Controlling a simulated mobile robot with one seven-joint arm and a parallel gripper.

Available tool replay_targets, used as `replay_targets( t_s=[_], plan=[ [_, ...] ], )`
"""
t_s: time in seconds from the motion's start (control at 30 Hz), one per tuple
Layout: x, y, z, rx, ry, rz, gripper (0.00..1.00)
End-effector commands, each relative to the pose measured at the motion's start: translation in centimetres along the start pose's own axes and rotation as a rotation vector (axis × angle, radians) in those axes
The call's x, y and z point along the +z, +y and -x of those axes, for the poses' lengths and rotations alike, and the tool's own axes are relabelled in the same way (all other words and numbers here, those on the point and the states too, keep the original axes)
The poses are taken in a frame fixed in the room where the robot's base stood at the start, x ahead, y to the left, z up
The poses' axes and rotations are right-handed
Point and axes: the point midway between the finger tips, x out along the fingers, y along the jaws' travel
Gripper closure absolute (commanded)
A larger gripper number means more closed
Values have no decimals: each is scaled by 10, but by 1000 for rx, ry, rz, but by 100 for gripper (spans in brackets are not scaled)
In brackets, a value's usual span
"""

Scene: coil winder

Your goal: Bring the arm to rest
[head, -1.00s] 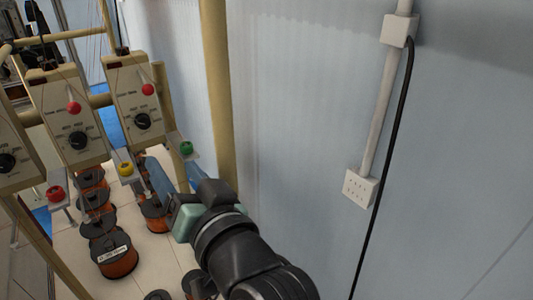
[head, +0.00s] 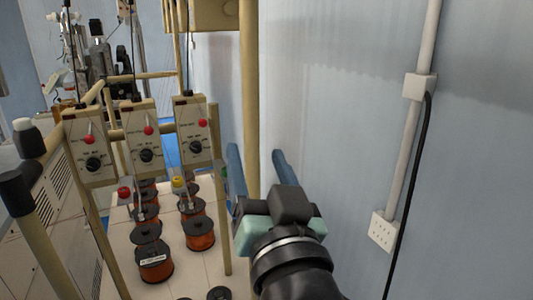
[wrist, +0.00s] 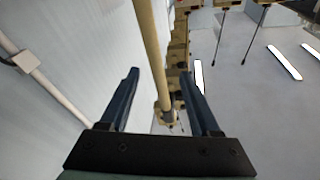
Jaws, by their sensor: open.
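My gripper (head: 258,162) is in front of the blue wall, at the right of the coil winder's control boxes in the head view. Its two blue fingers stand apart with nothing held between them. It also shows in the wrist view (wrist: 165,88), open, with a tan post (wrist: 153,58) beyond the gap between the fingers. I cannot tell how far the post is from the fingertips.
Control boxes (head: 146,140) with red knobs hang on a tan frame at the left. Several copper wire spools (head: 198,234) stand on a pale surface below them. A socket box (head: 383,232), conduit and black cable run along the wall at right.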

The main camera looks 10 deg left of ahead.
Motion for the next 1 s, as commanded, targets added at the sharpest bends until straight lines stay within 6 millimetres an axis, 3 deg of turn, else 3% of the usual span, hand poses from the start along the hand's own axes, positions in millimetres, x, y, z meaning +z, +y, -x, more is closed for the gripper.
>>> replay_targets(
  t_s=[0.2, 0.57, 0.67, 0.77, 0.9, 1.0],
  plan=[
    [-14, -1, 1, 13, 36, 32, 37],
    [-18, -1, 2, 16, 46, 41, 37],
    [-45, -4, 6, 38, 121, 102, 37],
    [-95, -10, 19, 89, 264, 210, 37],
    [-163, -20, 50, 181, 474, 356, 37],
    [-194, -26, 71, 234, 578, 422, 37]
  ],
)
